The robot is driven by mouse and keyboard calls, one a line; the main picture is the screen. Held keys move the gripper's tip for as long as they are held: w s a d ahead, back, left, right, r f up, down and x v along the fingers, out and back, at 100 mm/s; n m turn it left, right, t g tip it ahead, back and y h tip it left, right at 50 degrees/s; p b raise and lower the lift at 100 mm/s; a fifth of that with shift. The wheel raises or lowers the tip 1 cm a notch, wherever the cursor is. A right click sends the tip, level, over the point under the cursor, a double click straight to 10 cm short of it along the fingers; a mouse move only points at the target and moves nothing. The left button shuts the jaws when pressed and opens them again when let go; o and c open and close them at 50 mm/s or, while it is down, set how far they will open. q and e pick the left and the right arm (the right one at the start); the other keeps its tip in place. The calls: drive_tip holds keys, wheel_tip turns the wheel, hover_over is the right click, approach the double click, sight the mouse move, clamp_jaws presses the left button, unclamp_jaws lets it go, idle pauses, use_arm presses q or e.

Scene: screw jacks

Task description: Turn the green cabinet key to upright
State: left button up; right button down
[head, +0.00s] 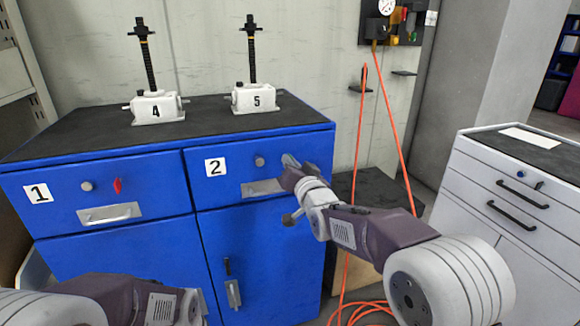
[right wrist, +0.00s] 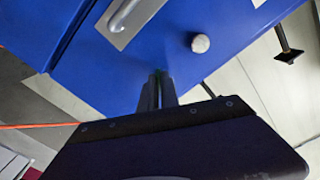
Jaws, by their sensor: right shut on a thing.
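The blue cabinet (head: 262,232) has drawers labelled 1 and 2. My right gripper (head: 290,161) is at the front of drawer 2, just right of its round knob (head: 260,161) and above the handle (head: 262,187). In the right wrist view its fingers (right wrist: 158,88) are shut close together against the blue front. A faint dark green sliver shows between the fingertips, and the rest of the green key is hidden by them. I cannot tell the key's angle. My left arm shows at the bottom left of the head view, but its gripper jaws do not show.
A red key (head: 117,185) sits on drawer 1 beside its knob (head: 87,186). Screw jacks 4 (head: 156,107) and 5 (head: 255,98) stand on the cabinet top. Orange hose (head: 396,140) hangs at the wall. A white drawer unit (head: 500,190) stands at right.

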drive_tip(key=n+b, duration=0.1)
drive_tip(key=n, duration=0.4)
drive_tip(key=shift+n, duration=0.4)
idle(0.4)
drive_tip(key=c, duration=1.6)
unclamp_jaws()
drive_tip(key=v, duration=0.9)
drive_tip(key=shift+p, duration=0.3)
